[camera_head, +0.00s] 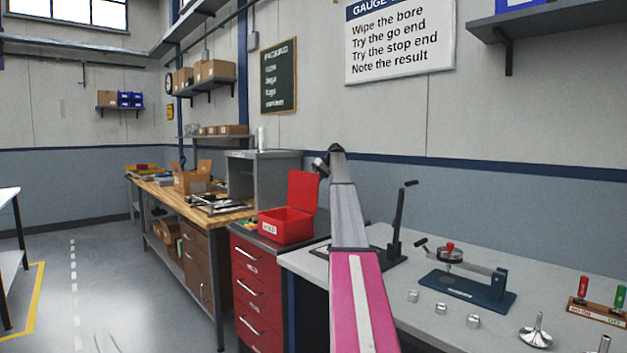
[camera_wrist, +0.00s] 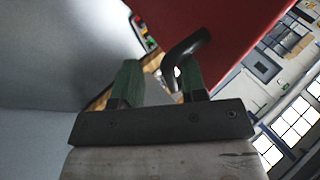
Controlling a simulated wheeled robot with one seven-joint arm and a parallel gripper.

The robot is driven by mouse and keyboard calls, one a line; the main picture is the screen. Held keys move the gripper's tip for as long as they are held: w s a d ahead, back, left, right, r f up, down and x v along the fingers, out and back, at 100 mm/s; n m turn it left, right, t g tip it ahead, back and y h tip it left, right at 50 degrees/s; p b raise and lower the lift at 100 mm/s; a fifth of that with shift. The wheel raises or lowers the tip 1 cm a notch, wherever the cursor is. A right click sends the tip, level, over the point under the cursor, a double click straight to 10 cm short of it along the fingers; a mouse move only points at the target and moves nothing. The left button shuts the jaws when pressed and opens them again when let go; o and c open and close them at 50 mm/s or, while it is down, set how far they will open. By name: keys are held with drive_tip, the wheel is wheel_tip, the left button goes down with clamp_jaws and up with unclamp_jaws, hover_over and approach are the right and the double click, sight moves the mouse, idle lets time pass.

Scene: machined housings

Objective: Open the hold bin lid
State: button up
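The red hold bin (camera_head: 284,226) stands on the red drawer cabinet with a white label on its front. Its lid (camera_head: 302,191) is raised, standing roughly upright at the back right of the bin; the lid's red face also fills the upper middle of the wrist view (camera_wrist: 225,30). A dark curved handle (camera_wrist: 186,50) sticks out from the lid. My gripper (camera_wrist: 158,80) has its two green fingers apart, with the handle's end at the right finger, partly in the gap. Whether they touch is unclear. In the head view my gripper (camera_head: 320,165) is beside the lid's upper right edge.
A grey bench (camera_head: 400,300) at the right holds a lever press (camera_head: 398,225), a blue gauge fixture (camera_head: 467,287) and several small metal parts. A wooden workbench (camera_head: 165,192) with a grey cabinet (camera_head: 262,175) stands behind the bin.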

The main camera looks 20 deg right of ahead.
drive_tip(key=v, duration=0.7)
drive_tip(key=shift+d+r, duration=0.15)
drive_tip(key=shift+r, duration=0.05)
